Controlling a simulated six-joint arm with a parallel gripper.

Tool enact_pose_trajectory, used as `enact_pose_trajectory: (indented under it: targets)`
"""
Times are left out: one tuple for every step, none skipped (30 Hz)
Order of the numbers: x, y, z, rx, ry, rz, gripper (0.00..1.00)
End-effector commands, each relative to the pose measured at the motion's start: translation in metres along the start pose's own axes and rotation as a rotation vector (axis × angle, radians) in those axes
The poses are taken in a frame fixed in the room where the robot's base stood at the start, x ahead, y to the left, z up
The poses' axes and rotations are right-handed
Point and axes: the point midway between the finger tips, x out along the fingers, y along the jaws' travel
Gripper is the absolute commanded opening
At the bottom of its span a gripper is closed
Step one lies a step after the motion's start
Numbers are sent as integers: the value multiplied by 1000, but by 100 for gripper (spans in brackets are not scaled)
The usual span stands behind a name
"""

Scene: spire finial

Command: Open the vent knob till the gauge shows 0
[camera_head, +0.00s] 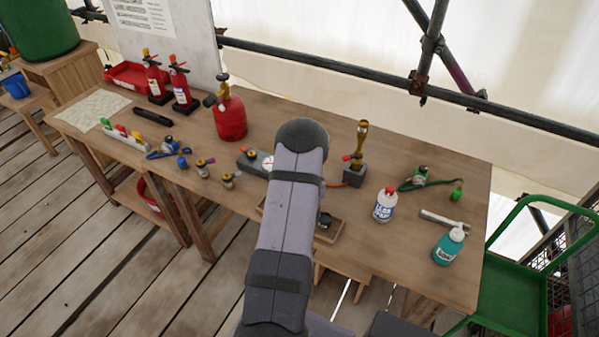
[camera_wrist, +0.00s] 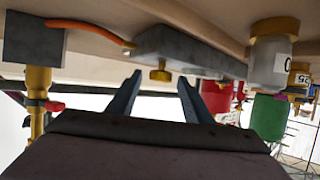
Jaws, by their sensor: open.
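A grey block (camera_head: 248,161) with a round white gauge (camera_head: 267,163) sits on the bench, partly hidden behind my arm in the head view. The gauge is too small to read. In the wrist view, which looks upside down, the grey block (camera_wrist: 195,52) carries a brass knob (camera_wrist: 160,74), likely the vent knob. My gripper (camera_wrist: 160,81) is open, with its two fingers apart. The knob appears between the fingertips in the picture; I cannot tell how far beyond them it is. The gauge face does not show in the wrist view. My gripper is hidden in the head view.
An orange hose (camera_wrist: 90,30) joins the block to a second grey block (camera_wrist: 32,42) with a brass torch (camera_head: 361,140). A red gas cylinder (camera_head: 230,118) stands at left. A white bottle (camera_head: 384,206) and a teal bottle (camera_head: 448,246) stand at right.

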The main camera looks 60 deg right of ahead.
Motion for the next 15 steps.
enact_pose_trajectory:
  targets:
    - [-1, 0, 0, 0, -1, 0, 46]
    - [-1, 0, 1, 0, -1, 0, 46]
    - [-3, 0, 1, 0, -1, 0, 46]
    - [-4, 0, 1, 0, -1, 0, 46]
    - [-5, 0, 1, 0, 0, 0, 46]
    - [-8, 0, 1, 0, 0, 1, 46]
    - [-10, 0, 1, 0, -1, 1, 46]
    - [-13, 1, 1, 0, -1, 1, 46]
    - [-17, 1, 1, 0, -1, 1, 46]
    - [-20, 1, 1, 0, 0, 1, 46]
    - [-24, 1, 2, 0, 0, 1, 46]
    - [-28, 1, 1, 0, 0, 1, 46]
    - [-32, 1, 2, 0, -1, 1, 46]
    - [-35, 1, 1, 0, 0, 1, 46]
    - [-40, 1, 1, -1, 1, 1, 46]
